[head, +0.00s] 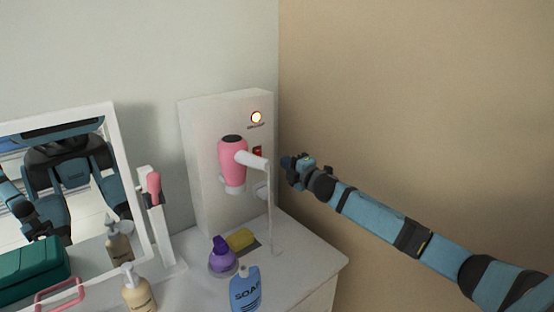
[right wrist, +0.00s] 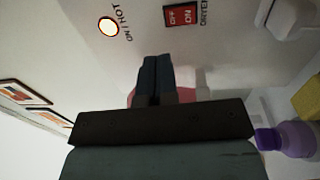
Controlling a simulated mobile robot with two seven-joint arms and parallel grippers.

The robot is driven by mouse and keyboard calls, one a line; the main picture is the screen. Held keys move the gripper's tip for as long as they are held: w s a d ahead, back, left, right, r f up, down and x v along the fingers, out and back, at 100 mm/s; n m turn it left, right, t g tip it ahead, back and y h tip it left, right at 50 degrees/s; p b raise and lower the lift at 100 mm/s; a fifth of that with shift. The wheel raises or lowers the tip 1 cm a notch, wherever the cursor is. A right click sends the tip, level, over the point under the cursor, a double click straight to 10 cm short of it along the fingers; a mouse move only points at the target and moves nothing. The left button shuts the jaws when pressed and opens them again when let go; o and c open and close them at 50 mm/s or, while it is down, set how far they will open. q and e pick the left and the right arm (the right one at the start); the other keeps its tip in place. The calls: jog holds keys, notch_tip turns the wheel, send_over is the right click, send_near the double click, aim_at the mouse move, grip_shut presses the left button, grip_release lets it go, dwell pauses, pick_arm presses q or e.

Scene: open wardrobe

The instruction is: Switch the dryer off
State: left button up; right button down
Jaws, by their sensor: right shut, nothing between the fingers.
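A pink hair dryer (head: 231,165) with a white handle sits in a holder on the front of a white panel (head: 205,150). In the right wrist view a sliver of the pink dryer (right wrist: 190,95) shows behind my fingers. A red ON/OFF switch (head: 257,152) is on the panel; it also shows in the right wrist view (right wrist: 180,16). The round lamp (head: 256,117) above it glows; it also shows in the right wrist view (right wrist: 108,26). My right gripper (head: 287,162) is shut and empty, just right of the switch and apart from it. My left gripper is not directly visible.
A purple bottle (head: 222,255), a yellow sponge (head: 241,239), a blue soap bottle (head: 245,288) and a beige pump bottle (head: 138,290) stand on the white counter (head: 308,258). The tan wall is on the right.

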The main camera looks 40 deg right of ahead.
jog(key=shift+s+r, duration=0.15)
jog(key=shift+s, duration=0.5)
jog(key=shift+s+r, duration=0.15)
jog(key=shift+s, duration=0.45)
